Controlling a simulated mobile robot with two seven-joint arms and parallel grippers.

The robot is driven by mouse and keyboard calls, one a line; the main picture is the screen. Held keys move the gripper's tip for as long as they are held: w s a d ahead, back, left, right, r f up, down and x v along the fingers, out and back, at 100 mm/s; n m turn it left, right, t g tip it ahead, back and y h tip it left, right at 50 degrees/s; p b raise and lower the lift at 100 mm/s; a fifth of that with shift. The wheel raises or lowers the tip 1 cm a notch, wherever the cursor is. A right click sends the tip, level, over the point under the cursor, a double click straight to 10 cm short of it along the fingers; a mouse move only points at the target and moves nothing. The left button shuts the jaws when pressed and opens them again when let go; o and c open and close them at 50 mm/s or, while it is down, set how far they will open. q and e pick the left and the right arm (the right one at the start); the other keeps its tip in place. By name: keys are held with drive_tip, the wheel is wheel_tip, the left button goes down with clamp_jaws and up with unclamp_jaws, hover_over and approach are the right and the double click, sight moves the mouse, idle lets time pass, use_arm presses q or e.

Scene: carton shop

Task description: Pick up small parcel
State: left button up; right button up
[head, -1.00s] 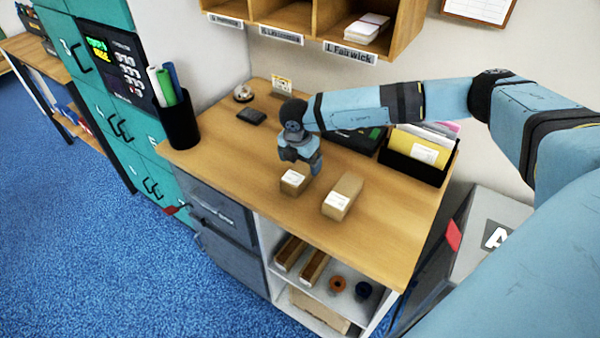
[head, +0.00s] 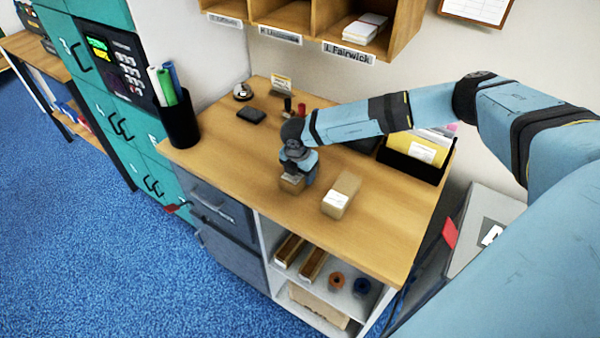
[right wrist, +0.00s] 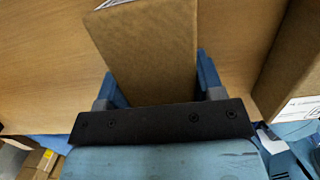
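The small parcel (head: 291,184) is a brown carton box on the wooden counter, left of a larger brown parcel (head: 341,195). My right gripper (head: 298,174) is down over the small parcel and hides its top. In the right wrist view the small parcel (right wrist: 150,45) lies between the two blue fingers of my right gripper (right wrist: 162,82), turned a little against them. The fingers stand open, one on each side of it; the right one is very close to its side. The larger parcel (right wrist: 295,65) shows at the right. My left gripper is out of view.
A black file box (head: 415,155) with envelopes is at the right. Pigeonholes (head: 310,18) hang above the back. The counter's front right (head: 385,235) is clear.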

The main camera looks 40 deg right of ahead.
drive_tip(key=shift+c, duration=0.4)
drive_tip(key=shift+r, duration=0.1)
drive_tip(key=shift+r, duration=0.55)
wheel_tip(320, 180, up, 19)
drive_tip(key=b, duration=0.3)
